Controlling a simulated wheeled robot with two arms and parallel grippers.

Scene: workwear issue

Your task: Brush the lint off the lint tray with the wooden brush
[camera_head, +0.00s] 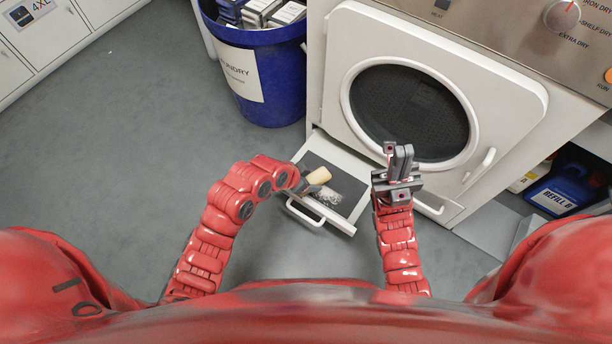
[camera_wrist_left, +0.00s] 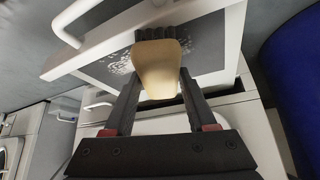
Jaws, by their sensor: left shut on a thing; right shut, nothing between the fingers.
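The lint tray (camera_head: 348,220) is a white drawer with a dark screen, pulled out below the dryer door. White lint (camera_head: 329,196) lies on the screen, and it also shows in the left wrist view (camera_wrist_left: 123,66). My left gripper (camera_head: 308,184) is shut on the wooden brush (camera_head: 319,176) over the tray. In the left wrist view the pale wooden brush (camera_wrist_left: 158,70) points away from the fingers, its dark bristles at the screen beside the lint. I cannot tell whether the bristles touch. My right gripper (camera_head: 399,160) is shut and empty, right of the tray, in front of the dryer.
The white dryer (camera_head: 334,50) with its closed round door (camera_head: 412,108) stands behind the tray. A blue laundry bin (camera_head: 272,75) filled with boxes stands at upper left. A blue refill container (camera_head: 565,190) is at right. Grey floor at left is clear.

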